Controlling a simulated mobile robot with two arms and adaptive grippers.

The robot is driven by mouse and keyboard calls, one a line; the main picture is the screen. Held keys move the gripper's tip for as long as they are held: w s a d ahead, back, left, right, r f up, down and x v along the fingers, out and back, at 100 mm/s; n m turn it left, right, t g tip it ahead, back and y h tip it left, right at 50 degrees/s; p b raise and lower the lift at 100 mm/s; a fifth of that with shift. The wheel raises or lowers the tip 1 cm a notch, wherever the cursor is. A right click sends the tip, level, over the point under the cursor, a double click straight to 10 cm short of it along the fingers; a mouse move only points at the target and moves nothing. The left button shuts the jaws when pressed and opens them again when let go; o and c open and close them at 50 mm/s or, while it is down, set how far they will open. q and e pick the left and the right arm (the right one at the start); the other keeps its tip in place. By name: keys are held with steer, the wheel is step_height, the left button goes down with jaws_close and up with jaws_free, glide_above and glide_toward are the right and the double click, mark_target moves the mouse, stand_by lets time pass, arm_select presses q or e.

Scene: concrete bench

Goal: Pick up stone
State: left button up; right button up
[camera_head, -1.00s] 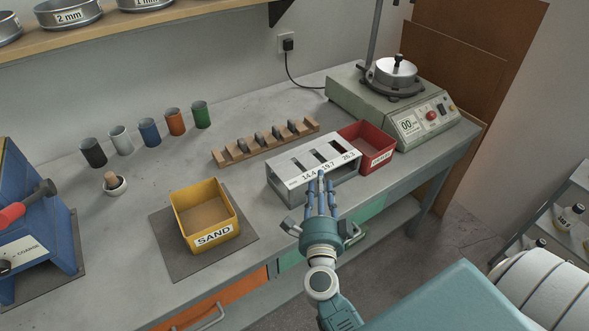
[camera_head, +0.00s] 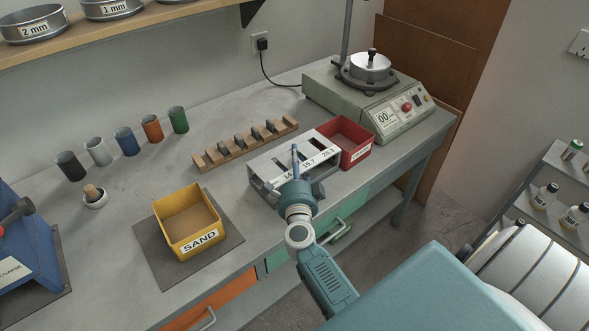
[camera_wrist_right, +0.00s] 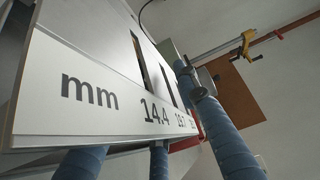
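Several small grey stones (camera_head: 239,142) sit in a row in the notches of a wooden rack (camera_head: 213,158) on the bench. I cannot tell which one the task means. My right gripper (camera_head: 295,166) is at the front of a white slotted gauge (camera_head: 325,146), to the right of and nearer than the rack. The gripper's body hides part of the gauge's front. My left gripper is not in view.
A red bin (camera_head: 358,157) stands right beside the gauge. A yellow SAND box (camera_head: 168,231) sits on a dark mat (camera_head: 156,257). Coloured cups (camera_head: 124,141) stand at the back left. A machine (camera_head: 340,97) fills the right end.

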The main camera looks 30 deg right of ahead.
steer(key=shift+w+d, duration=0.2)
steer(key=shift+w, duration=0.15)
steer(key=shift+c, duration=0.7)
jaws_close()
steer(key=shift+r, duration=0.25)
